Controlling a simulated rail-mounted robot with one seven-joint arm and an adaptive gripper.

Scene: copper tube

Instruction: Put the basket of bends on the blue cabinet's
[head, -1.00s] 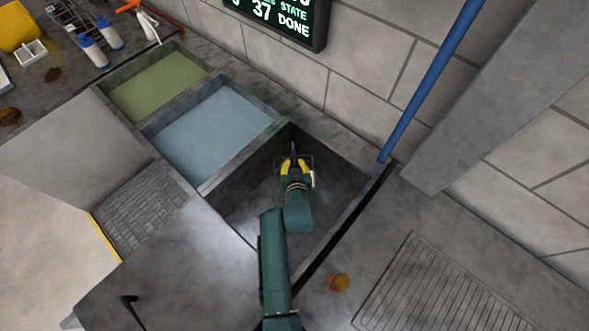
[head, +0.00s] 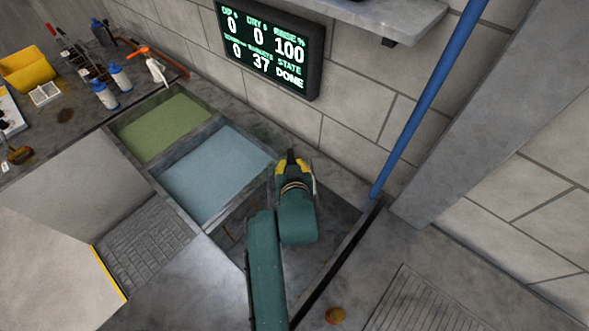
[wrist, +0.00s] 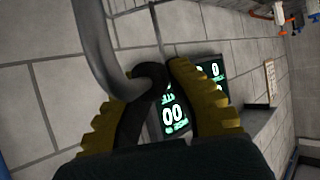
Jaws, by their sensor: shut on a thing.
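My gripper (head: 292,160) is above the dark empty-looking tank, near the wall, and its yellow fingers also show in the wrist view (wrist: 160,80). The fingers are closed around a thick grey curved bar (wrist: 97,45), which looks like the basket's handle. The bar runs from between the fingers up to the top of the wrist view. The basket's body and any bends in it are not clearly visible. I cannot make out a blue cabinet in either view.
A green-filled tank (head: 165,128) and a blue-filled tank (head: 222,170) lie left of the arm. A lit display (head: 270,45) hangs on the wall. A shelf (head: 380,18) juts out above, and a blue pipe (head: 425,100) stands right. Bottles (head: 106,95) stand on the left bench.

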